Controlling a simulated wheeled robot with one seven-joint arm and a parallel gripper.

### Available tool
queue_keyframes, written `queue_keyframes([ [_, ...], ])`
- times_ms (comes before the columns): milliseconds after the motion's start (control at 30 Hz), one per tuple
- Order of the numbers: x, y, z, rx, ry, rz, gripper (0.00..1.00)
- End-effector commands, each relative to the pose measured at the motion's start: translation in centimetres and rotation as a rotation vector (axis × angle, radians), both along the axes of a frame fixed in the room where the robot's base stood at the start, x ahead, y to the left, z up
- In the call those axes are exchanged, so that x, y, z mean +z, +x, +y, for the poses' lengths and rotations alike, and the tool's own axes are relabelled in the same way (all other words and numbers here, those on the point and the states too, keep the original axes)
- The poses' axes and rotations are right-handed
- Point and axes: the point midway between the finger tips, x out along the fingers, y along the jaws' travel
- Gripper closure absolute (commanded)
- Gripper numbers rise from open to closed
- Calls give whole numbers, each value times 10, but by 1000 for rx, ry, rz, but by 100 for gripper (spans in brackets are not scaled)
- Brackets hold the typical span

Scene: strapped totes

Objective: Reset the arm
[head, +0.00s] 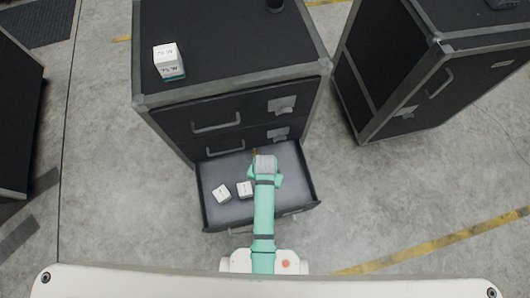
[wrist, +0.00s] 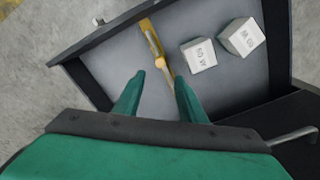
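My gripper (wrist: 158,88) shows in the wrist view with its two green fingers apart and nothing between them. It hangs over an open drawer (wrist: 280,40) of a black cabinet. In the head view my arm reaches forward from the bottom, and its end covers part of the drawer (head: 307,178). Beyond the fingertips in the wrist view, a thin yellow and tan item (wrist: 153,50) lies in the drawer; I cannot tell what it is. Two white labelled boxes, one (wrist: 199,55) nearer the fingers and one (wrist: 241,38) farther right, lie in the drawer beside it.
The black cabinet (head: 230,60) has shut drawers above the open one. A white and teal box (head: 169,62) and a dark cylinder (head: 275,4) stand on its top. A second black cabinet (head: 390,70) stands at the right. Grey floor (head: 120,210) is clear on the left.

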Motion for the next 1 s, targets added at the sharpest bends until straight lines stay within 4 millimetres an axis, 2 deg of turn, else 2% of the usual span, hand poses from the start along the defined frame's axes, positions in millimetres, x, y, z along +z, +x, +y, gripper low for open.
queue_keyframes([
  [567, -2, -3, 0, 3, 1, -14, 63],
  [800, -5, -32, 2, 43, 4, -187, 63],
  [1000, 17, -59, 2, 90, -8, -400, 63],
])
